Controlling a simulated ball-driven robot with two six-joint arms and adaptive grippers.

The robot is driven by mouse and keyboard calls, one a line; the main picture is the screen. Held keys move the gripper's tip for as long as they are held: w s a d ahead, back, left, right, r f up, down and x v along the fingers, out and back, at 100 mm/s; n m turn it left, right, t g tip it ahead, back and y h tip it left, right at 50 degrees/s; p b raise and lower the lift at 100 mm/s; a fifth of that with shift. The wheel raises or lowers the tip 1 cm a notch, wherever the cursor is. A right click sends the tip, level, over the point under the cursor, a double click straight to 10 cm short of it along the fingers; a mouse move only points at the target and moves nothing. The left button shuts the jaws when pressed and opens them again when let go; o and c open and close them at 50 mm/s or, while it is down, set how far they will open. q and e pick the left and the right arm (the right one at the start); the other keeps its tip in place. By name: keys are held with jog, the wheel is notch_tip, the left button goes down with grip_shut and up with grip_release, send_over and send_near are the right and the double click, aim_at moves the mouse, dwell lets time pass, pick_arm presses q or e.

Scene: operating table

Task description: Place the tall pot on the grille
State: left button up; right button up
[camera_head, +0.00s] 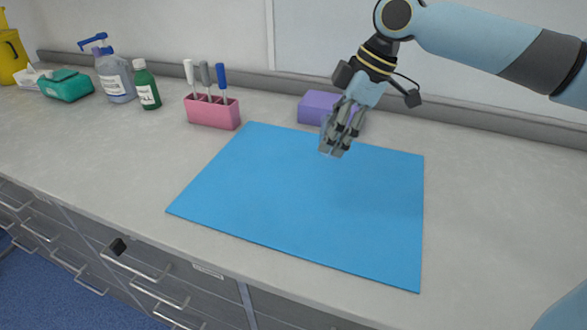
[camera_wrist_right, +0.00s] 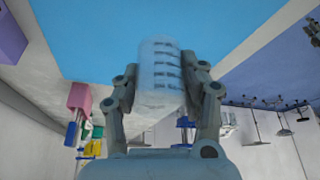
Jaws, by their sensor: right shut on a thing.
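In the head view, my right gripper points down over the far part of the blue mat (camera_head: 300,200), and the pot shows only as a pale, see-through shape at the fingertips. The gap between pot and mat is hard to judge. I cannot make out a grille in either view. My left gripper is not in view.
A purple block (camera_head: 316,108) stands behind the gripper. A pink holder (camera_head: 212,112) with several upright tools stands left of the mat. Green bottle (camera_head: 146,86), pump bottle (camera_head: 116,82) and teal box (camera_head: 67,86) stand farther left. The mat is otherwise bare; the counter at right is clear.

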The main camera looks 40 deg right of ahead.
jog(key=w+a+f, duration=0.1)
jog(key=a, duration=0.1)
jog(key=w+a+f, duration=0.3)
jog(key=w, duration=0.1)
jog(key=shift+w+a+f, duration=0.1)
jog(key=shift+a+f, duration=0.15)
jog(key=shift+a, duration=0.15)
notch_tip(320, 180, down, 3)
jog(key=shift+f+p, duration=0.2)
jog(key=shift+p, duration=0.1)
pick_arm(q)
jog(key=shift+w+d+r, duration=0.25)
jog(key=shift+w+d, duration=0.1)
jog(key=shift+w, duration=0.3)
pick_arm(e)
jog(key=shift+f, duration=0.3)
jog(key=shift+f, duration=0.1)
jog(key=o, duration=1.2)
